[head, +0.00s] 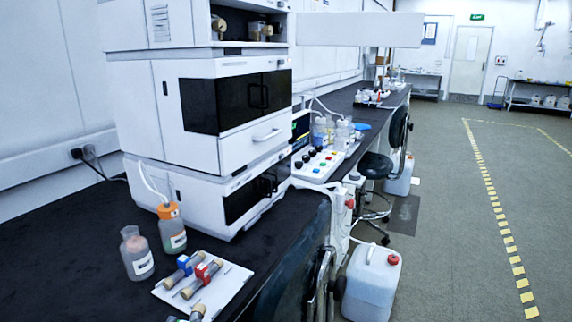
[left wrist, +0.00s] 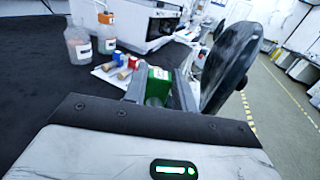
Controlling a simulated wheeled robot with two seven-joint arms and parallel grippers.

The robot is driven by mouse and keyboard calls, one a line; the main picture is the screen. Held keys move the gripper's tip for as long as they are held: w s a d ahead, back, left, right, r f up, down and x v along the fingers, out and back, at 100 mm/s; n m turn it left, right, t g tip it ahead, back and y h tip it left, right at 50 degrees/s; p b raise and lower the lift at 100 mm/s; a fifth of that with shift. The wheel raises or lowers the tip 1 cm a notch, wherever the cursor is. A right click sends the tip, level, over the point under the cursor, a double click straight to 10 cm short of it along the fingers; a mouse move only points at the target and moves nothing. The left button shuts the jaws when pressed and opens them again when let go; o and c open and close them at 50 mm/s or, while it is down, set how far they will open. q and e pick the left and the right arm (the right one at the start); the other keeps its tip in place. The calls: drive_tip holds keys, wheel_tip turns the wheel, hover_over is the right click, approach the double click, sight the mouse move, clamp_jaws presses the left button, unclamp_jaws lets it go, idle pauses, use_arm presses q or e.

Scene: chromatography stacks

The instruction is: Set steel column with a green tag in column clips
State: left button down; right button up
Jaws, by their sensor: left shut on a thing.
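In the left wrist view my left gripper (left wrist: 158,92) is shut on the green-tagged column, whose green tag (left wrist: 158,84) shows between the two grey fingers. The steel body of this column is mostly hidden by the fingers. The left gripper and my right gripper do not show in the head view. I cannot make out the column clips for certain; an open bay (head: 240,28) high on the instrument stack holds tan-ended parts.
Columns with a blue tag (head: 184,264) and a red tag (head: 202,271) lie on the white tray (head: 235,283). A clear bottle (head: 136,254) and an orange-capped bottle (head: 171,232) stand behind it. The instrument stack (head: 225,150) rises behind them. Black bench is clear at left.

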use_arm(q)
drive_tip(key=shift+w+d+r, duration=0.25)
drive_tip(key=shift+d+r, duration=0.05)
drive_tip(key=shift+d, duration=0.2)
drive_tip(key=shift+n+y, duration=0.4)
drive_tip(key=shift+y, duration=0.2)
drive_tip(key=a, duration=0.4)
drive_tip(key=shift+s+a+f, duration=0.15)
drive_tip(key=shift+s+f, duration=0.2)
drive_tip(key=shift+s, duration=0.05)
